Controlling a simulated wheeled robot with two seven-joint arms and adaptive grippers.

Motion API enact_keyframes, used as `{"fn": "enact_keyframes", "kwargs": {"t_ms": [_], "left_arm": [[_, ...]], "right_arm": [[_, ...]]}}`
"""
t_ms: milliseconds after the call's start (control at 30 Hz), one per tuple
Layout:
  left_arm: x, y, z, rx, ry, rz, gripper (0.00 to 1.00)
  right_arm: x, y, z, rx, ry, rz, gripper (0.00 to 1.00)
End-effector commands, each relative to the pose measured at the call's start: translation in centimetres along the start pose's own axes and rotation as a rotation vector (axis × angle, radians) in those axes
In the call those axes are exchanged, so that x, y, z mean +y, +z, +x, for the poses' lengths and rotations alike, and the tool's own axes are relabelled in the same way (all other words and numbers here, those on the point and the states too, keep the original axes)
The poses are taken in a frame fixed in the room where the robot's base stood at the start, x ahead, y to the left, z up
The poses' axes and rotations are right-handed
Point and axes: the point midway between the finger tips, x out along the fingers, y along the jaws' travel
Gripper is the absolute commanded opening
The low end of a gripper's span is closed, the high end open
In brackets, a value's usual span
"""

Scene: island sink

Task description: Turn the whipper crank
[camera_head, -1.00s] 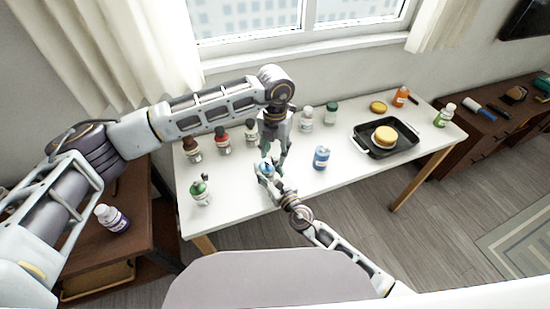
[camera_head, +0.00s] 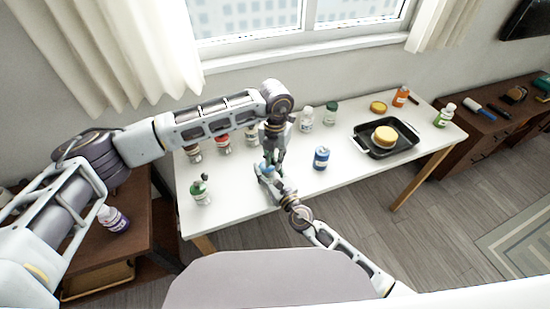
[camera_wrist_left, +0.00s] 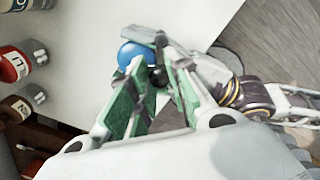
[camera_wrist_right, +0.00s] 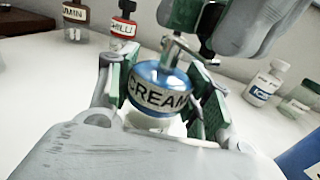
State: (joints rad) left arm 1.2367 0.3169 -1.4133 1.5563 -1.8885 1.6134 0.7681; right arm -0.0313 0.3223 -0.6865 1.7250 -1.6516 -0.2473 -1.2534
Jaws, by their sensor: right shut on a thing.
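In the left wrist view the blue lid (camera_wrist_left: 138,54) and the crank's black knob (camera_wrist_left: 157,76) show. My left gripper (camera_wrist_left: 155,85) is above the jar with its green-padded fingers apart, one on each side of the knob. Whether a finger touches the knob cannot be told. In the head view the left gripper (camera_head: 268,160) hides much of the whipper.
The white table (camera_head: 240,200) holds a blue jar (camera_head: 321,158) to the right and a green-capped bottle (camera_head: 200,191) to the left. Several spice bottles stand along the back. A black tray (camera_head: 370,146) with a yellow round item is at the right.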

Motion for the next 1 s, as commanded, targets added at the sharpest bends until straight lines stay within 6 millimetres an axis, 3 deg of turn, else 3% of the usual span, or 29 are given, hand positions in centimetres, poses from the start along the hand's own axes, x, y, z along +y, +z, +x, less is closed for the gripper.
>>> {"fn": "enact_keyframes", "kwargs": {"t_ms": [67, 367, 1000], "left_arm": [[0.0, 0.0, 0.0, 0.0, 0.0, 0.0, 0.0], [0.1, -0.1, 0.0, -0.001, 0.001, 0.034, 0.0], [0.6, -1.2, 0.0, 0.0, 0.002, 0.375, 0.0]], "right_arm": [[0.0, 0.0, 0.0, 0.0, 0.0, 0.0, 0.23], [0.0, 0.0, 0.0, 0.0, 0.0, 0.0, 0.23], [0.0, 0.0, 0.0, 0.0, -0.001, 0.0, 0.23]]}}
